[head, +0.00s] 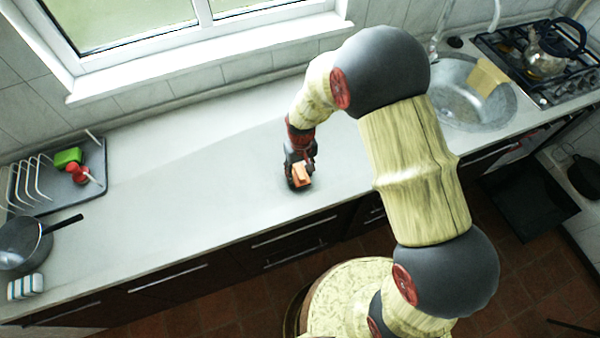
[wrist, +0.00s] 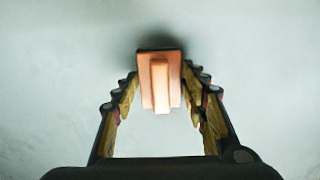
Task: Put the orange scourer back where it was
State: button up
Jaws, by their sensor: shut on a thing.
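The orange scourer (head: 302,174) is a small block with a raised bar on top. It is at the front-middle part of the grey counter (head: 200,190). My gripper (head: 298,181) points down there and is shut on it. In the wrist view the scourer (wrist: 161,84) sits between the fingertips of my gripper (wrist: 160,88), with pale counter around it. A dark shadow lies close by it. I cannot tell whether its underside touches the counter.
At the left are a dish rack (head: 47,207) with a green block (head: 67,157) and a red item (head: 79,173), a pan (head: 22,243) and a striped sponge (head: 25,287). The counter's middle is clear.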

jog(key=shift+f, duration=0.15)
jog(key=o, duration=1.1)
jog(key=shift+r, duration=0.2)
notch_tip(320, 180, up, 12)
jog(key=p, duration=0.1)
notch_tip(320, 180, up, 17)
jog(key=m+t, duration=0.1)
jog(key=t, duration=0.2)
send_over(301, 171)
jog(key=s+d, duration=0.5)
jog(key=d, duration=0.2)
jog(key=s+d+r+m+t, duration=0.1)
jog(key=s+d+r, duration=0.2)
jog(key=s+r, duration=0.2)
jog(key=s+d+r+m+t, duration=0.1)
jog(key=s+r, duration=0.4)
jog(key=s, duration=0.5)
jog(key=d+t, duration=0.1)
jog(key=d, duration=0.1)
jog(key=shift+d, duration=0.4)
